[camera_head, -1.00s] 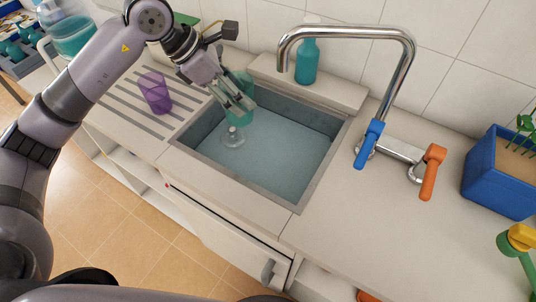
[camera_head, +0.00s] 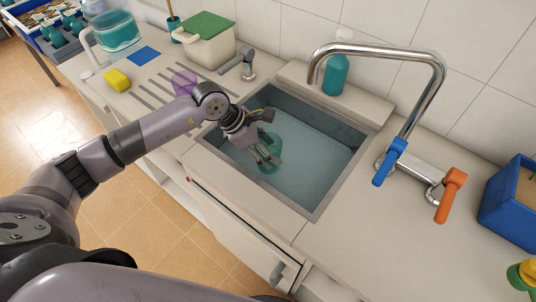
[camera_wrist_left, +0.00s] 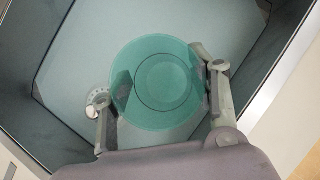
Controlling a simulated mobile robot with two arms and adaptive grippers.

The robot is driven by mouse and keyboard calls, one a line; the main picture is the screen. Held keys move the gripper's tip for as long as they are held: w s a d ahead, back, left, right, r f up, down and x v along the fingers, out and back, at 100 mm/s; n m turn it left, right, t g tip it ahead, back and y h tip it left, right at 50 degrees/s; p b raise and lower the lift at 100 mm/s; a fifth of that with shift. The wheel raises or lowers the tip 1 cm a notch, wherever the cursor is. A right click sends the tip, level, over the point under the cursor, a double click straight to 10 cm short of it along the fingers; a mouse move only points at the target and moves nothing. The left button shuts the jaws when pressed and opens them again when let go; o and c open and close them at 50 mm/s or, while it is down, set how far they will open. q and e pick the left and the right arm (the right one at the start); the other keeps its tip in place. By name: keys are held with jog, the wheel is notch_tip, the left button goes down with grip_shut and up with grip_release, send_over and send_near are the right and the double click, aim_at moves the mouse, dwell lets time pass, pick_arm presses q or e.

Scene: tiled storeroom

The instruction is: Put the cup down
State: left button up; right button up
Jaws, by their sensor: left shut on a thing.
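The teal see-through cup (camera_head: 275,145) is down inside the sink (camera_head: 325,165), near its left side. My left gripper (camera_head: 266,157) reaches over the sink's left edge and is shut on the cup. In the left wrist view the cup (camera_wrist_left: 158,84) is seen from its round end, with one finger of the gripper (camera_wrist_left: 160,100) on each side. Whether the cup touches the sink floor cannot be told. My right gripper is not in view.
A steel tap (camera_head: 436,75) with blue and orange handles arches over the sink's right side. A purple cup (camera_head: 183,82) stands on the ridged drainer to the left. A teal bottle (camera_head: 335,75) stands behind the sink. A blue planter (camera_head: 510,205) is at the right.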

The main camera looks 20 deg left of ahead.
pick_arm(q)
notch_tip(320, 180, down, 4)
jog(key=shift+r, duration=0.25)
jog(key=shift+f, duration=0.2)
jog(key=o, duration=0.9)
jog(key=shift+o, duration=0.2)
jog(key=shift+r, duration=0.15)
